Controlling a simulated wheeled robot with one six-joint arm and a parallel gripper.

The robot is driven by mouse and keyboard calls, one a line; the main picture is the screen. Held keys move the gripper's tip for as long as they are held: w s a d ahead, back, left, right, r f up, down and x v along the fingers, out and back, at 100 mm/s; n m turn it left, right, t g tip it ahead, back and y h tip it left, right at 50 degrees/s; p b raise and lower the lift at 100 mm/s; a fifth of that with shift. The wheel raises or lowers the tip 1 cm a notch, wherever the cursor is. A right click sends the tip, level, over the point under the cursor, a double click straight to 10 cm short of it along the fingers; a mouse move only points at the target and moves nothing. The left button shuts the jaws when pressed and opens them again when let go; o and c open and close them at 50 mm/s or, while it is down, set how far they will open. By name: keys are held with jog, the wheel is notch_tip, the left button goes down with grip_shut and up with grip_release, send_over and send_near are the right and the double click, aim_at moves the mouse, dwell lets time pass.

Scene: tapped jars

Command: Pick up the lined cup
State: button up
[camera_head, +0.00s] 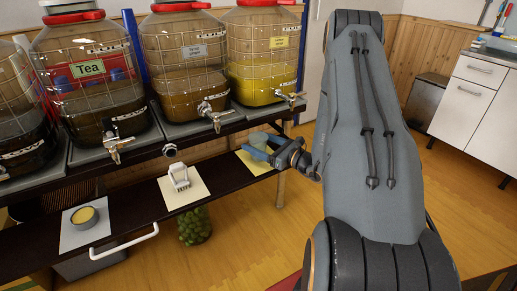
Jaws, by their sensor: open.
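I cannot tell for sure which thing is the lined cup. A small white upright thing (180,178) stands on a cream sheet (198,194) on the dark lower shelf; its markings are too small to read. A low round cup-like thing with a yellow top (84,216) sits on a white sheet (76,240) at the left. My gripper (257,149) is open over a yellow sheet (246,161) at the shelf's right end, to the right of the white thing. Blue-grey shapes show at its fingers; whether anything stands between them is unclear.
Large caged jars with taps, one labelled Tea (90,68), stand on the upper shelf; their taps (214,116) overhang the lower shelf (135,203). A white handle (124,243) is at its front edge. Wooden floor is free at the right, before a white cabinet (477,95).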

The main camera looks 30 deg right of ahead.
jog(key=c, duration=1.1)
